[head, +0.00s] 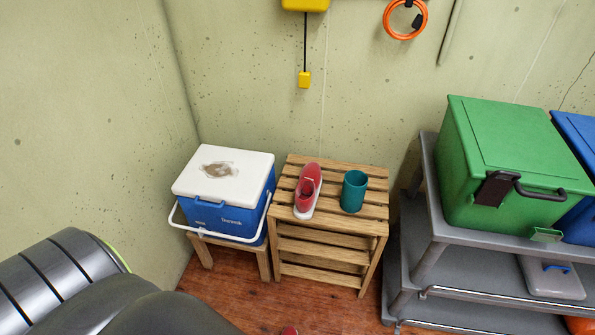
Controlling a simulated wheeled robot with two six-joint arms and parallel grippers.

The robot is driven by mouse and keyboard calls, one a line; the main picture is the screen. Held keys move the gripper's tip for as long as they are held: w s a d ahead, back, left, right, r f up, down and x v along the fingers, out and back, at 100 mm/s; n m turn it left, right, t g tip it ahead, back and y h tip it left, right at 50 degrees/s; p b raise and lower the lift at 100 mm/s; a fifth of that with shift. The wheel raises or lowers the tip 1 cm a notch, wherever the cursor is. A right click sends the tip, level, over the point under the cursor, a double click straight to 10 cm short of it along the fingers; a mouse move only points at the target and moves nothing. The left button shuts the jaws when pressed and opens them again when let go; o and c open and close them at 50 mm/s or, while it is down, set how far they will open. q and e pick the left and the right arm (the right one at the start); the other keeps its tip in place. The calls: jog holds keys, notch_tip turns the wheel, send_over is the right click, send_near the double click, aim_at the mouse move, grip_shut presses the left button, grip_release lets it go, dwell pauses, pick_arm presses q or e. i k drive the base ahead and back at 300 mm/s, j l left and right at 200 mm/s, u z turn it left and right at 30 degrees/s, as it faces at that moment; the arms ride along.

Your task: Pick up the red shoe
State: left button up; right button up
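The red shoe (308,189) has a white sole and lies on top of a slatted wooden rack (335,226), with a teal cup (354,191) standing just to its right. Neither of my grippers shows in the head view. Part of my own arm or body fills the lower left corner, well apart from the shoe.
A blue cooler with a white lid (223,172) sits on a low wooden stool (203,255) left of the rack. A grey shelf cart (437,222) with a green bin (500,165) and a blue bin (580,145) stands right. Wooden floor (240,303) shows in front.

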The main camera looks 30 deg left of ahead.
aim_at(307, 190)
jog(key=u, duration=0.95)
jog(key=i+j+u, duration=0.1)
jog(key=j+u, duration=0.15)
jog(key=j, duration=0.15)
jog(key=i+j+u, duration=0.2)
jog(key=j, duration=0.2)
jog(key=i+j+u, duration=0.1)
jog(key=j+u, duration=0.15)
jog(key=j, duration=0.15)
